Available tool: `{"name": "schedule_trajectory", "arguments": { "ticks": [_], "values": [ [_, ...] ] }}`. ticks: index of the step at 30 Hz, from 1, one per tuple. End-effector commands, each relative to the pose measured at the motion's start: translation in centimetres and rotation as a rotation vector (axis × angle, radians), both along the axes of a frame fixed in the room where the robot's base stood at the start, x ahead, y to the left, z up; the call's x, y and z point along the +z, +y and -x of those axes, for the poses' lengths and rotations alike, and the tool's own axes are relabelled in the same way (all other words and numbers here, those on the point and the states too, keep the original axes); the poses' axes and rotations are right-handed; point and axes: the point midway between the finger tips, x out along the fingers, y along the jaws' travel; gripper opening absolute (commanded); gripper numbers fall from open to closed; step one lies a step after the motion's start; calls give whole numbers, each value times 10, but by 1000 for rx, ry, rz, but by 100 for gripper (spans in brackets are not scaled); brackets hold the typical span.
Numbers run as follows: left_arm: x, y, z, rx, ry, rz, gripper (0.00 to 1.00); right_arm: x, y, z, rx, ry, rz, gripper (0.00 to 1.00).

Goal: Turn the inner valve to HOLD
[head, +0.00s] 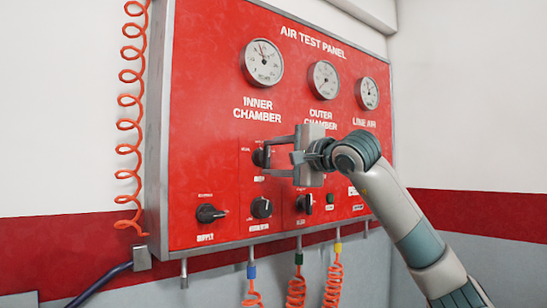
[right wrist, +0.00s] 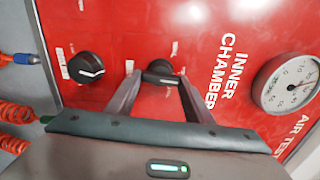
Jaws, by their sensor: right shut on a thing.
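The inner valve is a dark knob (head: 259,157) on the red air test panel (head: 215,130), below the INNER CHAMBER lettering. In the right wrist view it shows as a black handle (right wrist: 161,77) between the fingertips. My right gripper (head: 267,158) reaches in from the right and is shut on this knob, one finger above it and one below. Its fingers also show in the right wrist view (right wrist: 160,80). The lettering around the valve is partly hidden or too small to read. My left gripper is in neither view.
Gauges for the inner chamber (head: 262,62), outer chamber (head: 323,80) and line air (head: 368,93) sit above. A supply knob (head: 209,213), a round knob (head: 261,207) and a black switch (head: 304,203) sit below. An orange coiled hose (head: 130,100) hangs at left; more hoses hang underneath.

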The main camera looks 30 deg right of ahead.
Motion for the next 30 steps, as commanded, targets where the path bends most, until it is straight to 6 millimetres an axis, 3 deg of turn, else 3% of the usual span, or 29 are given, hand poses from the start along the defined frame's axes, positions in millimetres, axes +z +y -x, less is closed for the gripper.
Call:
{"name": "schedule_trajectory", "arguments": {
  "ticks": [18, 19, 21, 30],
  "values": [
    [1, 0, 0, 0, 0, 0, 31, -2, 1, 0, 1, -2, 61, 24],
    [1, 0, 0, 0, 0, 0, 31, -2, 1, 0, 1, -2, 61, 52],
    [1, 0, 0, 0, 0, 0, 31, -2, 1, 0, 1, -2, 61, 66],
    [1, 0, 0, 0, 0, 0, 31, -1, 0, 0, 0, -4, 60, 66]
  ]
}}
